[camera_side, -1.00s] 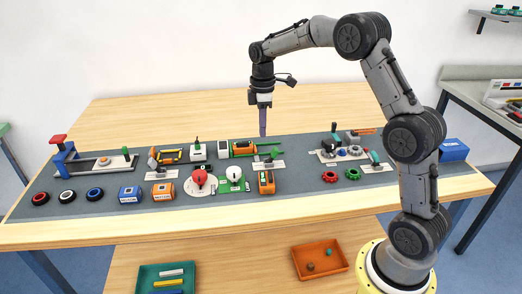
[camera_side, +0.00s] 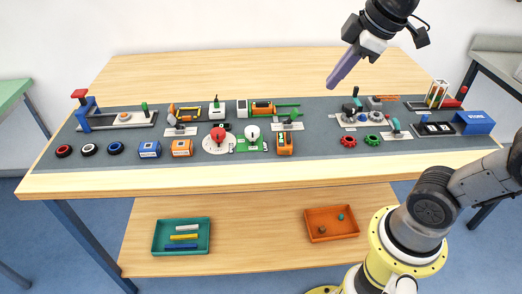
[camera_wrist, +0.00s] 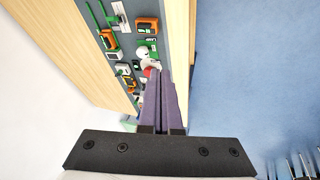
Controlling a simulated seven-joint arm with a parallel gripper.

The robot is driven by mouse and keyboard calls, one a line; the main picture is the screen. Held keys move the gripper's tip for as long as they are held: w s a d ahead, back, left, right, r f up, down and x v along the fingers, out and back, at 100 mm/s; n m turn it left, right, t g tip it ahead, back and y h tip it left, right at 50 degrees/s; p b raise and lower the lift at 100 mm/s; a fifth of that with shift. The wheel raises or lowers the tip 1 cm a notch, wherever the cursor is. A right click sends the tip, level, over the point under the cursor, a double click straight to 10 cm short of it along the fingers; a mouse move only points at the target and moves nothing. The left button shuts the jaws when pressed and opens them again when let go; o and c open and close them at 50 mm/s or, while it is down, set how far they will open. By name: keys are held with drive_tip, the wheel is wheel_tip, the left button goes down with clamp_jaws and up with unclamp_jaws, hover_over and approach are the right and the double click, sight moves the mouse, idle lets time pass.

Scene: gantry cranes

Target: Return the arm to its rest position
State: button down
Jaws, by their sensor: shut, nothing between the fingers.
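My gripper (camera_side: 332,84) is high above the right half of the workbench, tilted so its purple fingers point down and left. It touches nothing. In the wrist view the two long fingers (camera_wrist: 158,76) lie together, shut and empty. The upper part of my arm runs out of the side view at the top right.
The workbench (camera_side: 250,185) carries a grey mat (camera_side: 320,160) with several small devices, including a red knob (camera_side: 218,134) and a blue box (camera_side: 475,122). On the lower shelf are a green tray (camera_side: 157,248) and an orange tray (camera_side: 330,238). The air around my gripper is clear.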

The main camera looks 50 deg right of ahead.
drive_tip(key=s+a+f+m, duration=0.1)
drive_tip(key=s+f+m, duration=0.5)
drive_tip(key=s+f, duration=0.1)
drive_tip(key=shift+s+f+m, duration=0.35)
drive_tip(key=shift+s+m, duration=0.05)
drive_tip(key=shift+s, duration=0.5)
